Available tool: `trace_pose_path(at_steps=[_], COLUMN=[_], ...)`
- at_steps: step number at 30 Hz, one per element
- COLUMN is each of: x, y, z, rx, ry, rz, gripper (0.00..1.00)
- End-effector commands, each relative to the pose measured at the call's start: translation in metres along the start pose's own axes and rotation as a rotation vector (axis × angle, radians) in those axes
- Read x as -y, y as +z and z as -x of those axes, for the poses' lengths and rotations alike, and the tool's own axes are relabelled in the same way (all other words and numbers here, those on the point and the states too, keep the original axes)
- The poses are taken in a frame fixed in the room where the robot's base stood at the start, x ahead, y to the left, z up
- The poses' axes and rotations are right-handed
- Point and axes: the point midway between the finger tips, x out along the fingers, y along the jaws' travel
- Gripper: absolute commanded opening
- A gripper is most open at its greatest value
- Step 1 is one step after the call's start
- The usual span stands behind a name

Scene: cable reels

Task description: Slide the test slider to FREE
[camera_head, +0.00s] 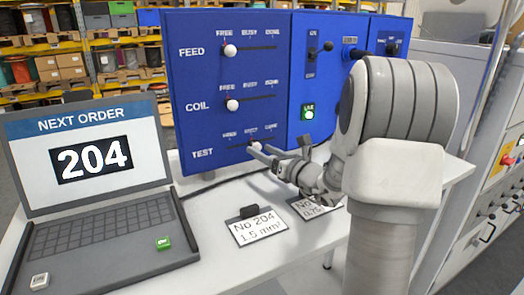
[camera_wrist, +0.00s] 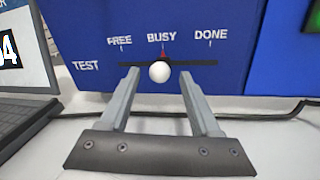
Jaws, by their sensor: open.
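The test slider's white knob (camera_wrist: 159,72) sits at the BUSY mark on the TEST track in the wrist view. It also shows at the bottom row of the blue panel (camera_head: 235,100) in the head view. My gripper (camera_wrist: 159,82) is open, with one finger on each side of the knob. The fingers appear apart from the knob. The FREE mark (camera_wrist: 120,41) lies to the left of the knob and DONE (camera_wrist: 210,35) to the right. In the head view my gripper (camera_head: 275,151) is at the panel's lower part, and its fingers partly cover the TEST row.
The FEED knob (camera_head: 230,51) and COIL knob (camera_head: 232,104) both sit at FREE. A lit green button (camera_head: 308,113) is right of the sliders. A laptop (camera_head: 95,160) showing 204 stands at left. Cards, including No 204 (camera_head: 257,227), lie on the white table (camera_head: 215,270) below.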

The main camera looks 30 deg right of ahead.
Motion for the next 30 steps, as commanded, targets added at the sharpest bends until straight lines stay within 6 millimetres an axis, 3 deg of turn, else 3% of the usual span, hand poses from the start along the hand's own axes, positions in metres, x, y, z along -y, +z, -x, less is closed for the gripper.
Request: trace_pose_path(at_steps=[11, 22, 30], x=[-0.0005, -0.0004, -0.0003], y=[0.0002, 0.0002, 0.0001], z=[-0.0071, -0.0067, -0.0066], rx=[0.0, 0.0, 0.0], ry=[0.001, 0.001, 0.001], rz=[0.001, 0.001, 0.0], gripper=[0.64, 0.0, 0.0])
